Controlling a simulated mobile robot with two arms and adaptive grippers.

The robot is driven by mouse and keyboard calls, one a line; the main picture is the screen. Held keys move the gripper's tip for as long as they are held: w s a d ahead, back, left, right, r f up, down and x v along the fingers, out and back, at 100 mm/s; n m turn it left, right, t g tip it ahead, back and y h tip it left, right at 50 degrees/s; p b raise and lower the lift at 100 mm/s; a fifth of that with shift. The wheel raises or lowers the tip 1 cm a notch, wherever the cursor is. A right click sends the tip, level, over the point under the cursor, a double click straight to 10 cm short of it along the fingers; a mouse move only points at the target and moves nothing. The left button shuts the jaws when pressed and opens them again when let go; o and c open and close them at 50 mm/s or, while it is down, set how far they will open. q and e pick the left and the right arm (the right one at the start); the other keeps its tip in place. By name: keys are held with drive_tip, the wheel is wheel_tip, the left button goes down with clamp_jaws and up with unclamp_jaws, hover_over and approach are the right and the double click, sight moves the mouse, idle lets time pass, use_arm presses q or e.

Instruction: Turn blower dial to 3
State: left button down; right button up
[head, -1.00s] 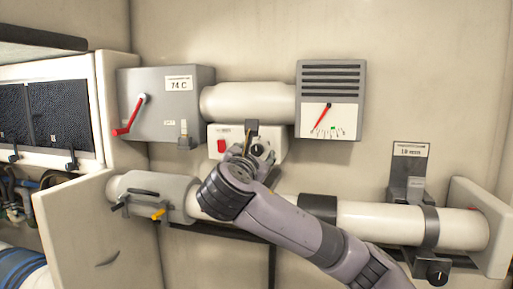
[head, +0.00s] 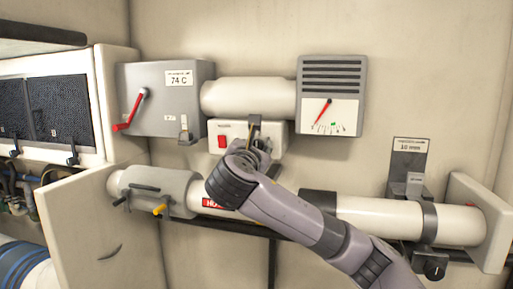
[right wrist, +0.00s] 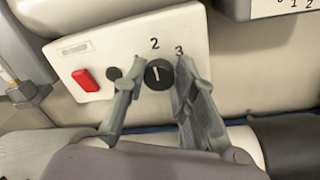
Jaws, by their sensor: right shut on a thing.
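The white blower control box (head: 228,128) is on the wall under the pale duct. It also shows in the right wrist view (right wrist: 65,62). Its round black dial (right wrist: 159,75) carries a white pointer line that points up, roughly towards the printed 2. The printed 3 is up and right of the dial. My right gripper (right wrist: 161,76) has one finger on each side of the dial and is shut on it. In the head view the gripper (head: 254,140) covers the dial. My left gripper is not in view.
A red rocker switch (right wrist: 86,80) and a small black button (right wrist: 113,73) are left of the dial. A gauge box (head: 331,95) with a red needle is up and right. A grey 74 C box (head: 160,105) with a red lever is left. A white pipe (head: 365,222) runs below.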

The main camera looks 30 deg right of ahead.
clamp_jaws()
drive_tip(key=m+b, duration=0.2)
drive_tip(key=m, duration=0.1)
drive_tip(key=m+b, duration=0.5)
drive_tip(key=shift+f+m+h, duration=0.3)
drive_tip(key=shift+r+m+h+b, duration=0.1)
drive_tip(key=shift+m+h+b, duration=0.2)
drive_tip(key=shift+m+b, duration=1.25)
drive_tip(key=shift+m+p, duration=0.35)
drive_tip(key=shift+m, duration=0.2)
drive_tip(key=o, duration=0.7)
unclamp_jaws()
